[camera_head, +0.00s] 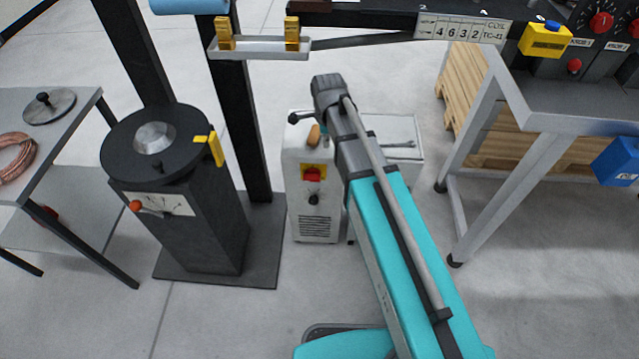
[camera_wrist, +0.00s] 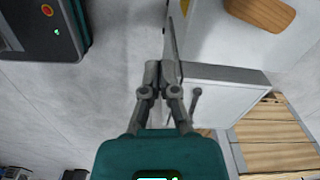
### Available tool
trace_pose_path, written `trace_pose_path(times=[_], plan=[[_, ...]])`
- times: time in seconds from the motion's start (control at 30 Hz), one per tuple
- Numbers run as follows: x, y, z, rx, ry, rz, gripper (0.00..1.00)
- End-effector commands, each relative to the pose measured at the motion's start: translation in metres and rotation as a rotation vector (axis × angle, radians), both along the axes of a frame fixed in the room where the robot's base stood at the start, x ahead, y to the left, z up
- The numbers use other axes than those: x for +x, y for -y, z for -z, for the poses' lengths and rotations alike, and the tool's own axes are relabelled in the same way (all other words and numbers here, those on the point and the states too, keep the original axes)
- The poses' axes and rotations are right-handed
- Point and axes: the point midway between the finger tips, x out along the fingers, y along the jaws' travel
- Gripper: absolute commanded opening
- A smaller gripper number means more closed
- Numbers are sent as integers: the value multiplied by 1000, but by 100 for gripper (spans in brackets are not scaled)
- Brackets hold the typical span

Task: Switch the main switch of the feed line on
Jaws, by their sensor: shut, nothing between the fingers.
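The likely main switch is a red knob on a yellow plate (camera_head: 312,173), on the front of the pale grey cabinet (camera_head: 317,215). A black knob (camera_head: 314,197) sits below it. In the wrist view, only a sliver of yellow shows at the top edge, beside the pale cabinet (camera_wrist: 215,40). My gripper (camera_wrist: 164,68) is shut and empty there, pointing up the picture close to the cabinet's side. In the camera_head view, my arm reaches over the cabinet's right part and my fingers cannot be made out. I cannot tell the switch's position or whether my gripper touches the cabinet.
A brown handle-like piece (camera_head: 314,134) is on the cabinet's top; it also shows in the wrist view (camera_wrist: 262,12). A black pedestal (camera_head: 205,225) stands left, a grey-framed bench (camera_head: 580,122) right. A wooden pallet (camera_head: 463,75) is behind. Floor in front of the cabinet is clear.

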Motion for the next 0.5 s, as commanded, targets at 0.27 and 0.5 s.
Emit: trace_pose_path(times=[0.27, 0.5], plan=[[11, -22, 29, 0, 0, 155, 0], [11, -23, 28, 0, 0, 174, 0]])
